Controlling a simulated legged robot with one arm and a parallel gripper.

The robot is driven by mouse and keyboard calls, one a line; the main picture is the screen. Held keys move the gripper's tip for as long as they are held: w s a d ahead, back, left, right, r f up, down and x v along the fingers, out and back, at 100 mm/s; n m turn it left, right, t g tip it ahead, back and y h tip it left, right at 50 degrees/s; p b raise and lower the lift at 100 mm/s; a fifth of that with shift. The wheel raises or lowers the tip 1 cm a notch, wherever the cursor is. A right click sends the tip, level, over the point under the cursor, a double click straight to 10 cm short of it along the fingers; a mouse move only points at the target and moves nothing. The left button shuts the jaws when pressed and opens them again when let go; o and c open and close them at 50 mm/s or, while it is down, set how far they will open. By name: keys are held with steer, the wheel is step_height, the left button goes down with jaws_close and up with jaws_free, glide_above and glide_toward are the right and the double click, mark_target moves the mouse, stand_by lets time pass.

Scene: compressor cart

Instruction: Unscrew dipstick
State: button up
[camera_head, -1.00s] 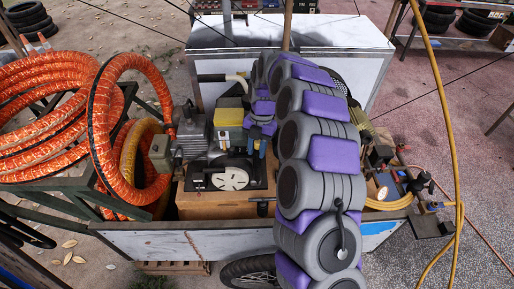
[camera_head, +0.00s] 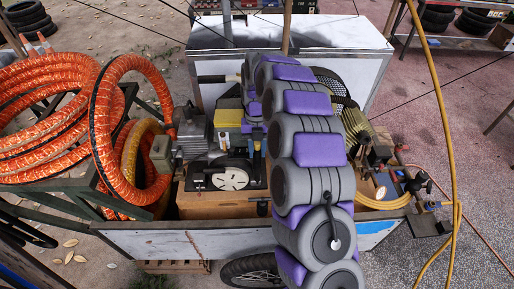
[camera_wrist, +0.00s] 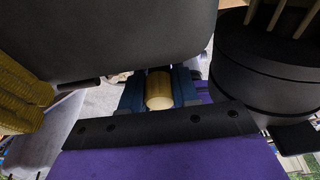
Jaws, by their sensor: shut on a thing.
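The dipstick (camera_wrist: 159,91) shows in the wrist view as a short, yellowish, rounded cylinder. My gripper (camera_wrist: 159,83) is shut on it, with one dark blue finger on each side. Its lower end and what it sits in are hidden, so I cannot tell whether it is still in its hole. In the head view, my arm reaches across the cart to the compressor (camera_head: 222,165), and my gripper (camera_head: 254,137) is small and partly hidden among the machine parts there.
Orange hose coils (camera_head: 107,130) stand left of the compressor. A white box (camera_head: 215,75) stands behind it. A finned yellowish part, a gauge (camera_head: 381,193) and a yellow hose (camera_head: 440,110) lie right of my arm. In the wrist view, a large grey body (camera_wrist: 110,35) and a black cylinder (camera_wrist: 265,70) flank my gripper.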

mark_target(256, 144)
steer(key=o, duration=1.4)
steer(key=shift+r, duration=0.1)
steer(key=shift+r+p, duration=1.1)
steer(key=shift+r, duration=1.05)
steer(key=m+y+p, duration=0.1)
steer(key=m, duration=0.3)
steer(key=shift+r, duration=0.1)
steer(key=m, duration=0.2)
steer(key=shift+m+t+y, duration=0.3)
steer(key=shift+m+y, duration=0.1)
steer(key=m, duration=0.4)
steer(key=shift+t+y+p, duration=0.4)
steer(key=m, duration=0.3)
steer(key=shift+t, duration=0.3)
